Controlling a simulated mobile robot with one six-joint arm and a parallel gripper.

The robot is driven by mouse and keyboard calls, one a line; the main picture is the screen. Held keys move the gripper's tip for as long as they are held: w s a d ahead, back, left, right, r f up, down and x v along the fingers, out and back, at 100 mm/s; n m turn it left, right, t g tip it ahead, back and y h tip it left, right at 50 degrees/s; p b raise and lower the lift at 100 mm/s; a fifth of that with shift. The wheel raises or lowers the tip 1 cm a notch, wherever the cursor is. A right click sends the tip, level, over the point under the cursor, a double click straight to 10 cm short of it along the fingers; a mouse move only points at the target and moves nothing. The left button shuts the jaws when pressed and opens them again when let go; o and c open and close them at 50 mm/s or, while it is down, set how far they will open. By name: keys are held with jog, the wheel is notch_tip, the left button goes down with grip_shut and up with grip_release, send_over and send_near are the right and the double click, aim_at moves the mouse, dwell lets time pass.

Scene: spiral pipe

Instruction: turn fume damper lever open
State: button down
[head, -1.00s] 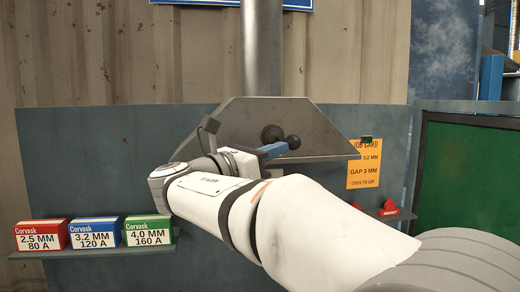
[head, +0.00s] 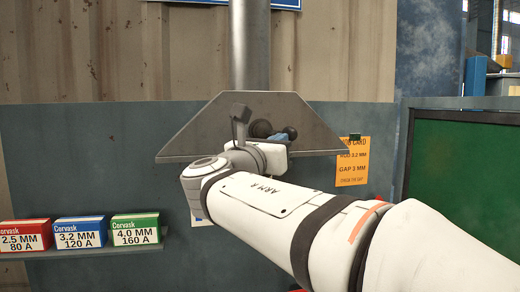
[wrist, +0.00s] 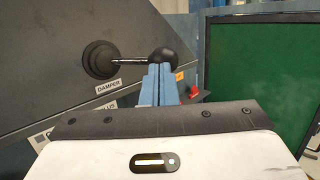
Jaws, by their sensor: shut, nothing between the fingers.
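The damper lever sits on the sloped front of the grey fume hood. In the wrist view its round black hub (wrist: 100,59) is at the left, above a DAMPER label. A thin rod runs right, nearly level, to a black ball knob (wrist: 163,57). My gripper (wrist: 157,70) has its blue fingers shut and empty, with the tips just below the knob; contact cannot be told. My wrist hides part of the hood there.
The hood (head: 190,145) joins a vertical pipe (head: 250,50). An orange job card (head: 352,165) hangs right of it. Red, blue and green boxes (head: 80,233) stand on a shelf at lower left. A green panel (head: 465,175) is at the right.

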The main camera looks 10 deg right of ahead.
jog(key=shift+d, duration=0.8)
